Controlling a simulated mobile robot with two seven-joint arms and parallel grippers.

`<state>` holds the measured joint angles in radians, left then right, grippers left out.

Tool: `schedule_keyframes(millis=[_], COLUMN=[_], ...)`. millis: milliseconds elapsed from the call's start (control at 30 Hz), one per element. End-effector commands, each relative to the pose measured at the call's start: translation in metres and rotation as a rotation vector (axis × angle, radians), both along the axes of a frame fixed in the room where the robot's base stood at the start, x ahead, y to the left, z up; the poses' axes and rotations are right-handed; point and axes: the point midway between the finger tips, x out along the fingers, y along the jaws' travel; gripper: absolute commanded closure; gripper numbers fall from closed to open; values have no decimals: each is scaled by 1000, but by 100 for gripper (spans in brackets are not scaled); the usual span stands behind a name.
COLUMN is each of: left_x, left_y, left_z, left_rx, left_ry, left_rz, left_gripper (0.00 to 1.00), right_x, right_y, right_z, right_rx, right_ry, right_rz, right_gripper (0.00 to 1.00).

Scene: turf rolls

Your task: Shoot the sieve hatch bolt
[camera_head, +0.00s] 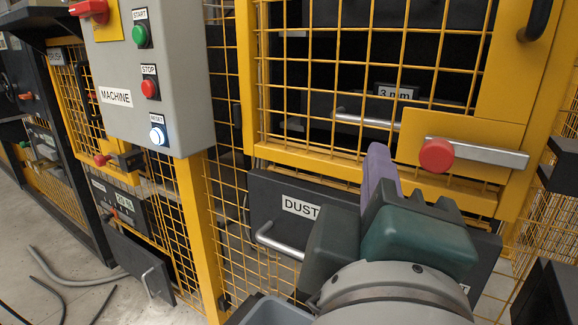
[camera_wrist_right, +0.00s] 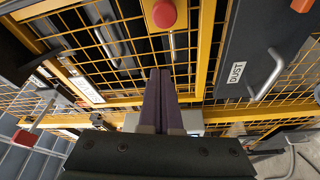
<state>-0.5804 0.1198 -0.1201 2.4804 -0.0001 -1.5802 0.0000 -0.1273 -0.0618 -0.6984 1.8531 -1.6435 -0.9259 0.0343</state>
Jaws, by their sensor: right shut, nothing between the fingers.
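The sieve hatch is a yellow-framed mesh door (camera_head: 262,75) in the upper right of the head view. Its bolt is a silver bar (camera_head: 490,154) with a red knob (camera_head: 436,155), lying level across a yellow plate at the door's lower right. I cannot tell how far the bar reaches into the frame. My right gripper (camera_head: 379,150) is shut and empty, its purple fingers pointing up to the left of the knob and apart from it. In the right wrist view the shut fingers (camera_wrist_right: 160,75) point toward the red knob (camera_wrist_right: 164,13), with a gap between. My left gripper is not in view.
A dark drawer labelled DUST (camera_head: 272,190) with a bar handle sits below the hatch, partly hidden by my right gripper. A grey control box (camera_head: 180,95) with buttons stands to the left. A "3 mm" drawer (camera_head: 395,92) shows behind the mesh. Hoses lie on the floor at left.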

Motion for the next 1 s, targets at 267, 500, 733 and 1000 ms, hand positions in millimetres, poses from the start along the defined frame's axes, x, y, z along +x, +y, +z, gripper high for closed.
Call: schedule_keyframes(millis=[267, 500, 733, 1000], left_x=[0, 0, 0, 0], left_y=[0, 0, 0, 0], left_z=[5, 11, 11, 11], left_rx=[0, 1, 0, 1], left_ry=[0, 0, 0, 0], left_rz=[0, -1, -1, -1], left_gripper=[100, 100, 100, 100], right_x=[59, 48, 42, 42], right_y=[-16, -42, -50, -50], right_z=[7, -1, -4, -5], right_rx=[-1, -2, 1, 1], right_ry=[-3, 2, 0, 1], right_rz=[-2, -2, -1, -1], right_gripper=[100, 100, 100, 100])
